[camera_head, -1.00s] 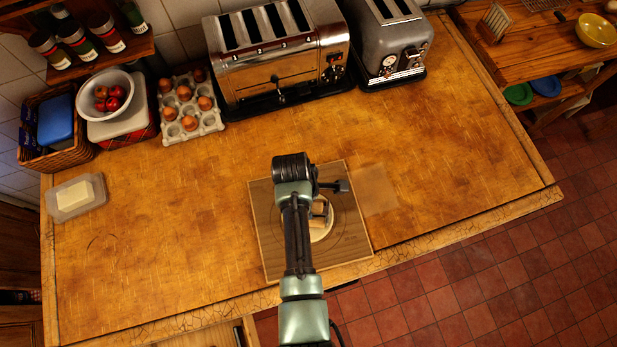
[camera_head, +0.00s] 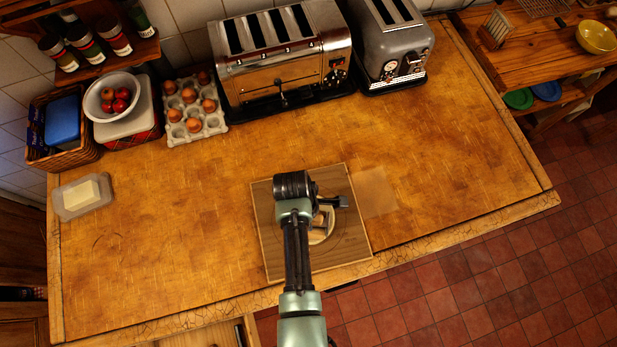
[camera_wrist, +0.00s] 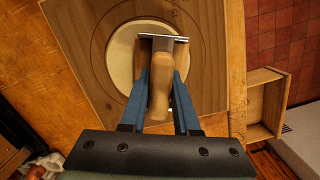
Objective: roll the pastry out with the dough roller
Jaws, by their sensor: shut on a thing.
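The pastry (camera_wrist: 119,55) is a pale, flat round disc on a square wooden board (camera_wrist: 212,75). The board (camera_head: 264,225) lies near the front edge of the worktop, and part of the pastry (camera_head: 325,230) shows beside my arm. My gripper (camera_wrist: 160,72) is over the pastry, its blue fingers shut on the wooden dough roller (camera_wrist: 161,75). A metal strip crosses the roller's far end. The roller lies over the pastry in the wrist view; I cannot tell whether it touches. My arm hides much of the board and pastry in the head view.
A large toaster (camera_head: 285,60), a grey toaster (camera_head: 392,40) and an egg tray (camera_head: 195,120) stand along the back. A butter dish (camera_head: 82,197) is at the left. A pale square patch (camera_head: 375,193) lies right of the board.

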